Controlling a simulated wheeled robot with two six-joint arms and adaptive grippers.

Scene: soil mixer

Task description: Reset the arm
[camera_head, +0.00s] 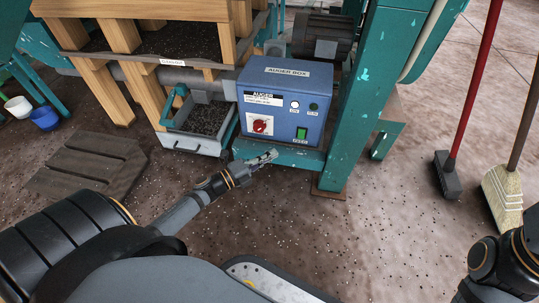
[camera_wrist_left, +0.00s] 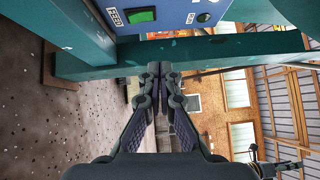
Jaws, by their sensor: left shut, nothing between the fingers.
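My left arm reaches up from the lower left in the head view. Its gripper (camera_head: 268,157) is shut and empty, in front of the lower edge of the blue auger box (camera_head: 285,85). In the left wrist view the two fingers (camera_wrist_left: 160,72) are together, below the box's green button (camera_wrist_left: 141,15) and in front of a teal beam (camera_wrist_left: 200,52). I cannot tell whether the fingertips touch the beam. A dark part of my right arm shows at the lower right of the head view; its gripper is out of frame.
A metal tray of dark soil (camera_head: 203,120) sits left of the box, under a wooden-framed bin. A teal post (camera_head: 362,100) stands to the right. A red-handled brush (camera_head: 447,175) and a broom (camera_head: 503,195) stand farther right. The middle floor is clear.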

